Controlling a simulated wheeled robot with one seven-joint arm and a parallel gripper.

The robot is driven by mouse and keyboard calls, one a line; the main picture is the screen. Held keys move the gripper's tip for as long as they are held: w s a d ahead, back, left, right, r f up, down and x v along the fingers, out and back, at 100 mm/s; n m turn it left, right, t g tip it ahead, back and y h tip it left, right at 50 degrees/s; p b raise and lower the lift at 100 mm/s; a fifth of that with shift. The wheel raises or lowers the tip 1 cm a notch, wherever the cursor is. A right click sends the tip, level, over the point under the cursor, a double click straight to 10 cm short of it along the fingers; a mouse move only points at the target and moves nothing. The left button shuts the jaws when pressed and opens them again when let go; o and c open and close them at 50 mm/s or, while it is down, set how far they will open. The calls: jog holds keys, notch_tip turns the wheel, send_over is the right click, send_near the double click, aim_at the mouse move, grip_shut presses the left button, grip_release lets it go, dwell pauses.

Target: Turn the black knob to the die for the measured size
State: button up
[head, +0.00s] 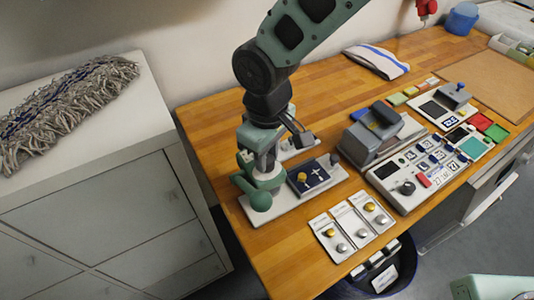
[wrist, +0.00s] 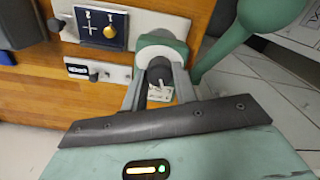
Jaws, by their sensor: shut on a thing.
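The green-and-white press (head: 262,181) stands at the left end of the bench, with a green ball handle (head: 261,201) at its front. In the wrist view its round white-and-green head (wrist: 163,42) is straight ahead and the ball handle (wrist: 232,25) is to the right. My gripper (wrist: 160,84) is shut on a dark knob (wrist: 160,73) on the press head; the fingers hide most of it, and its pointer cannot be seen. A dark blue plate (wrist: 92,38) with a cross, marks 1 and 2 and a gold stud (wrist: 113,38) lies beside the press. The stud is nearer the 1.
Small trays (head: 327,239) with gold and silver fasteners lie at the bench front. A grey control panel (head: 388,184) with a dark knob (head: 407,187) and a grey machine (head: 372,143) stand to the right. A white cabinet (head: 95,215) with a mop head is at the left.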

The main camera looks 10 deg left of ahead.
jog(key=shift+n, duration=2.2)
jog(key=o, duration=1)
jog(key=shift+c, duration=0.2)
notch_tip(320, 180, up, 18)
jog(key=b, duration=0.3)
jog(key=shift+f, duration=0.25)
jog(key=shift+f, duration=0.1)
jog(key=s+d+f+m+b, duration=0.1)
jog(key=s+d+f+m, duration=0.3)
jog(key=d, duration=0.5)
jog(key=s+d+f+m+b, duration=0.2)
jog(key=s+d+f+m, duration=0.2)
jog(key=s+d+f, duration=0.5)
jog(key=shift+s+d+f+m+y+b, duration=0.2)
jog(key=shift+d+m+y+b, duration=0.1)
jog(key=shift+d, duration=0.1)
